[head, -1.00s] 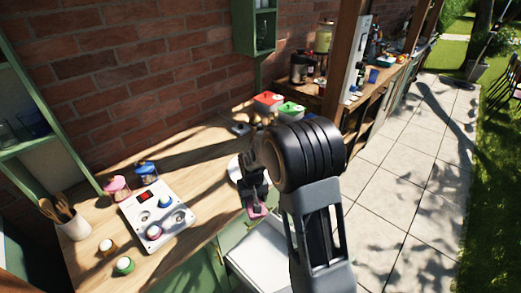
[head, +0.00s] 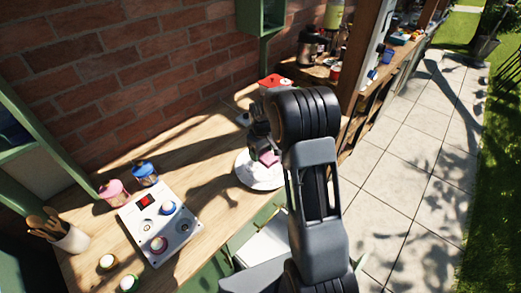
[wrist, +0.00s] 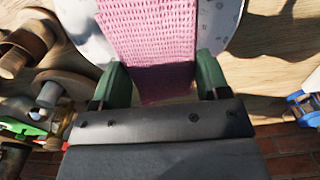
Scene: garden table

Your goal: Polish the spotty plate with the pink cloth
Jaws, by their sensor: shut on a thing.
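The spotty plate (head: 250,180) is white with grey marks and lies on the wooden counter near its front edge. It also shows in the wrist view (wrist: 222,20), behind the cloth. My gripper (head: 264,146) is over the plate, shut on the pink cloth (head: 268,158). In the wrist view the woven cloth (wrist: 150,35) hangs between the two green fingers of my gripper (wrist: 162,72) and covers the plate's middle. I cannot tell whether the cloth touches the plate. My arm hides part of the plate's right side in the head view.
A white panel (head: 140,222) with a red display and round knobs is left of the plate. A pink jar (head: 113,193), a blue jar (head: 145,174) and a utensil pot (head: 72,240) stand further left. A red-lidded box (head: 272,82) is behind my arm. Brick wall backs the counter.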

